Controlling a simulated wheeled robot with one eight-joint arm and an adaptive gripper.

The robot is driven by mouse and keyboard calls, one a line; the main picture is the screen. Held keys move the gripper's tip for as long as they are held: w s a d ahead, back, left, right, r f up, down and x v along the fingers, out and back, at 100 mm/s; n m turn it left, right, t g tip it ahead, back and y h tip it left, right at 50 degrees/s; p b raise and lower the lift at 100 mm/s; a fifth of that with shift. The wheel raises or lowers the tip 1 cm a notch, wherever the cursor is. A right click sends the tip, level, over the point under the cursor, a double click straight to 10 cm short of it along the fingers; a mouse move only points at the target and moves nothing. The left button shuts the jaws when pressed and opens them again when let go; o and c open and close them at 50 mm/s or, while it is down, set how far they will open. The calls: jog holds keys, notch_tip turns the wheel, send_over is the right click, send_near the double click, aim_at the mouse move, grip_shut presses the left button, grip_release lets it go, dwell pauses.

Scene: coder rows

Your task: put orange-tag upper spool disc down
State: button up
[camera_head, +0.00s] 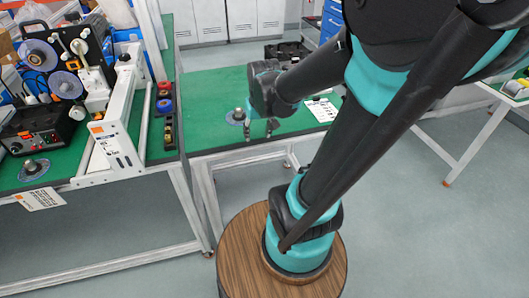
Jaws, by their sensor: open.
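A grey spool disc with a raised hub (236,117) lies flat on the green-topped middle table (200,95). I cannot read a tag on it, so I cannot tell whether it is the orange-tag upper one. My gripper (260,133) is open over the front part of this table, just right of the disc, with its fingers pointing down. Nothing shows between the fingers. I cannot tell whether a finger touches the disc. My wrist and arm hide part of the table behind it.
At left, a black coder machine (62,58) carries grey discs, and another disc (33,169) lies before it. A white conveyor frame (121,115) and red and blue rings (164,97) stand near the table gap. A printed sheet (321,110) lies right of my gripper.

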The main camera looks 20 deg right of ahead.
jog(key=s+f+t, duration=0.1)
jog(key=s+f, duration=0.4)
jog(key=s, duration=0.2)
jog(key=shift+d, duration=0.4)
